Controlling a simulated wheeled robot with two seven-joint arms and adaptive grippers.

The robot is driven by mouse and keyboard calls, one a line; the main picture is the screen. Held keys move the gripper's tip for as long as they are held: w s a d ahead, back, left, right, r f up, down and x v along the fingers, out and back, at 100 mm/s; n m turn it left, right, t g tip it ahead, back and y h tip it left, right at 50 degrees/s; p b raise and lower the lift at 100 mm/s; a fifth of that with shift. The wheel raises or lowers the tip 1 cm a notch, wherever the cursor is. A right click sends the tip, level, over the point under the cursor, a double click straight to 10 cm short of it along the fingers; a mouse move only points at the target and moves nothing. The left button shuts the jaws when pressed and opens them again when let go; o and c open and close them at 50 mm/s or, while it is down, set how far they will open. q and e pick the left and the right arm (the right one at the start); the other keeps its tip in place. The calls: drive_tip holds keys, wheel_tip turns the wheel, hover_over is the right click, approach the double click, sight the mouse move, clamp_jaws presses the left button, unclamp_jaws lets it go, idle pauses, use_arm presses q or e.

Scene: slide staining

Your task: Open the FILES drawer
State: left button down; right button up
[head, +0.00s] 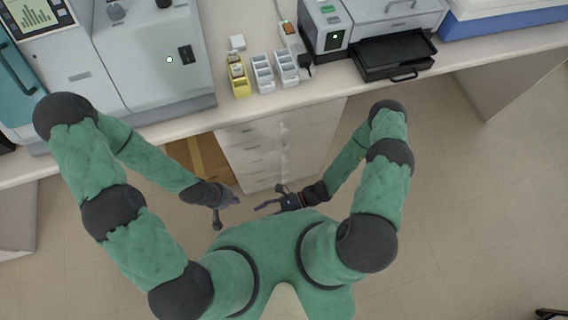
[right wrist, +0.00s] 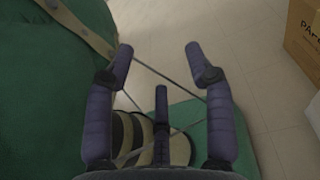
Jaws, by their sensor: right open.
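A white drawer cabinet (head: 253,157) stands under the bench in the middle of the head view. Its stacked drawers look shut, and their labels are too small to read, so I cannot tell which one is FILES. My left gripper (head: 229,213) is in front of the cabinet's lower left, apart from it, with its fingers spread. My right gripper (head: 268,197) is near the cabinet's lower front, apart from the drawers, open and empty. In the right wrist view my right gripper (right wrist: 158,64) has its fingers wide apart over the floor and my own green body.
A brown cardboard box (head: 185,154) sits under the bench left of the cabinet. The bench (head: 330,88) above carries a large grey machine (head: 150,60), yellow and white racks (head: 262,72), and a printer-like device with a black tray (head: 393,56).

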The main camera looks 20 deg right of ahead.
drive_tip(key=w+f+m+t+b, duration=0.2)
drive_tip(key=w+f+m+t, duration=0.3)
drive_tip(key=w+m+t, duration=0.35)
drive_tip(key=m+t+h+b, duration=0.2)
drive_tip(key=m+t+h, duration=0.9)
drive_tip(key=h, duration=0.3)
approach(285, 161)
drive_tip(key=f, duration=0.2)
drive_tip(key=shift+w+a+r+b, duration=0.15)
drive_tip(key=shift+w+b, duration=0.25)
drive_tip(key=shift+w, duration=1.35)
drive_tip(key=shift+w+a+b, duration=0.2)
drive_tip(key=shift+w+b, duration=0.15)
drive_tip(key=shift+w, duration=1.4)
drive_tip(key=shift+w+a+r+b, duration=0.15)
drive_tip(key=shift+w+b, duration=0.25)
drive_tip(key=shift+w, duration=1.35)
drive_tip(key=shift+f, duration=0.1)
clamp_jaws()
